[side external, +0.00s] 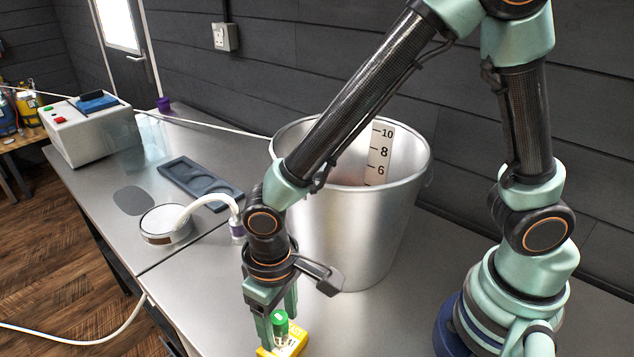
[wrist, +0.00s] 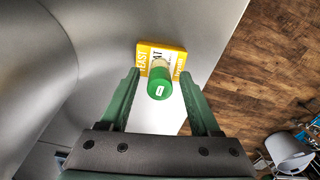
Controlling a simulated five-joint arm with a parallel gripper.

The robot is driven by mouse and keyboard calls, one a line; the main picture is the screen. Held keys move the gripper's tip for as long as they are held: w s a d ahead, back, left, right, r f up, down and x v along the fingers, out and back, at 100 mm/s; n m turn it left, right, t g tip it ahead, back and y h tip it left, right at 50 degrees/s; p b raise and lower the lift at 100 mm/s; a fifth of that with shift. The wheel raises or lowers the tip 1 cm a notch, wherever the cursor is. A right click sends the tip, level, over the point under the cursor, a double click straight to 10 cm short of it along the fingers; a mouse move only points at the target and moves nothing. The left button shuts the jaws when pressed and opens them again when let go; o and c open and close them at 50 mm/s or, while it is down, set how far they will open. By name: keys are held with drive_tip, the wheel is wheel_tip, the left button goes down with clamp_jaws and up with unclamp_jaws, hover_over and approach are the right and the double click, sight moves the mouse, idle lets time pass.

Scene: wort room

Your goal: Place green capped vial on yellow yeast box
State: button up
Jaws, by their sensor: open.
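The green capped vial (wrist: 160,86) stands on the yellow yeast box (wrist: 144,60) in the wrist view. In the side external view, the vial's green cap (side external: 280,319) shows above the yellow box (side external: 292,346), which is partly cut off by the bottom edge. My gripper (side external: 277,318) points down over the box. In the wrist view my gripper (wrist: 163,90) is open, with one finger on each side of the vial and a visible gap on both sides. The vial's base is mostly hidden under its cap in the wrist view.
A large metal bucket (side external: 365,235) stands right behind my gripper. A round white device (side external: 166,224) with a curved hose and a dark tray (side external: 200,183) lie to the left. A white box (side external: 92,128) stands at the far left. The table edge is close to the yeast box.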

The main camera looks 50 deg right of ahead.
sight(279, 316)
wheel_tip(279, 316, up, 12)
idle(0.4)
drive_tip(key=shift+f, duration=0.1)
